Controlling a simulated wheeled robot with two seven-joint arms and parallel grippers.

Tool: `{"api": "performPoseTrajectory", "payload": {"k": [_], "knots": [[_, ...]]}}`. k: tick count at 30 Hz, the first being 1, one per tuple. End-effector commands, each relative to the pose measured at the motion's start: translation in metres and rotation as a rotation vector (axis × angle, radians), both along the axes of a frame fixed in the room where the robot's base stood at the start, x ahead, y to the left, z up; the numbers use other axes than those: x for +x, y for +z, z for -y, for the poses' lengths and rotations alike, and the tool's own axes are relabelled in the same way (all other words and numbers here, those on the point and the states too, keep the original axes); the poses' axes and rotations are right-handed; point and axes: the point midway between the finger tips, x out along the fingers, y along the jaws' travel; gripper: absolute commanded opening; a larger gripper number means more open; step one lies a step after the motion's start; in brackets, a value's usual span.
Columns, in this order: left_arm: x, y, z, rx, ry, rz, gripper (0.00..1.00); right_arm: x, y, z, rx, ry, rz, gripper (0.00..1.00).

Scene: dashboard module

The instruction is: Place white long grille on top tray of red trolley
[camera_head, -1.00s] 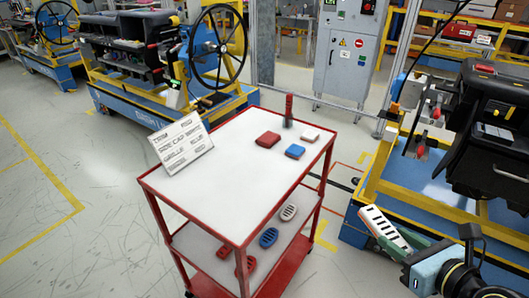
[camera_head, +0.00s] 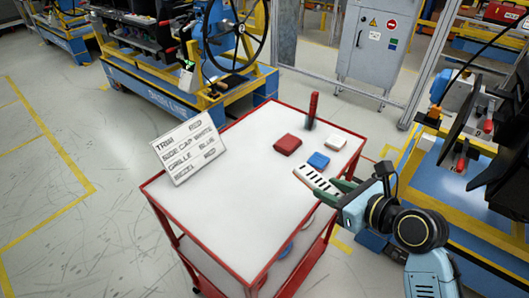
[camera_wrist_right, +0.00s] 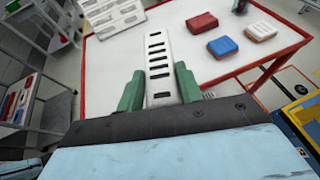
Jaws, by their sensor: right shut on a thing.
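The white long grille (camera_head: 316,181) has a row of dark slots. My right gripper (camera_head: 338,192) is shut on its near end, with green fingers on both sides in the right wrist view (camera_wrist_right: 158,92). The grille (camera_wrist_right: 159,55) points away from the gripper, over the right part of the top tray. I cannot tell whether it touches the tray. The red trolley's white top tray (camera_head: 225,205) has a red rim and shows in the right wrist view (camera_wrist_right: 115,65). My left gripper is not in view.
On the tray are a red block (camera_head: 287,144), a blue block (camera_head: 318,160), a white block (camera_head: 335,142) and an upright red item (camera_head: 312,110). A sign (camera_head: 187,147) stands at the left edge. The tray's middle and front are clear.

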Motion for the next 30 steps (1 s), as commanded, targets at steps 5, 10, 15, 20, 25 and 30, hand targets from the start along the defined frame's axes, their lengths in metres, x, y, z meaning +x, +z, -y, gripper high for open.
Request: {"api": "performPoseTrajectory", "payload": {"k": [5,10,15,20,25,30], "knots": [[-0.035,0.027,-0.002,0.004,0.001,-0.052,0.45,0.020,0.000,-0.067,-0.006,0.160,-0.004,0.13],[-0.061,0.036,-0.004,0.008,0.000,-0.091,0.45,0.025,-0.015,-0.097,-0.003,0.233,-0.002,0.13],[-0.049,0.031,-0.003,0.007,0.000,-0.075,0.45,0.025,-0.041,-0.104,0.001,0.251,-0.004,0.13],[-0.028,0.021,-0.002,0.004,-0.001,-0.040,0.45,0.025,-0.072,-0.103,0.000,0.251,-0.003,0.13],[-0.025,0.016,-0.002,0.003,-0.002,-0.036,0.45,0.025,-0.086,-0.104,0.003,0.251,0.000,0.13],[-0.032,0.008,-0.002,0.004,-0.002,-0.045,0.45,0.025,-0.105,-0.103,0.001,0.250,-0.001,0.13]]}}
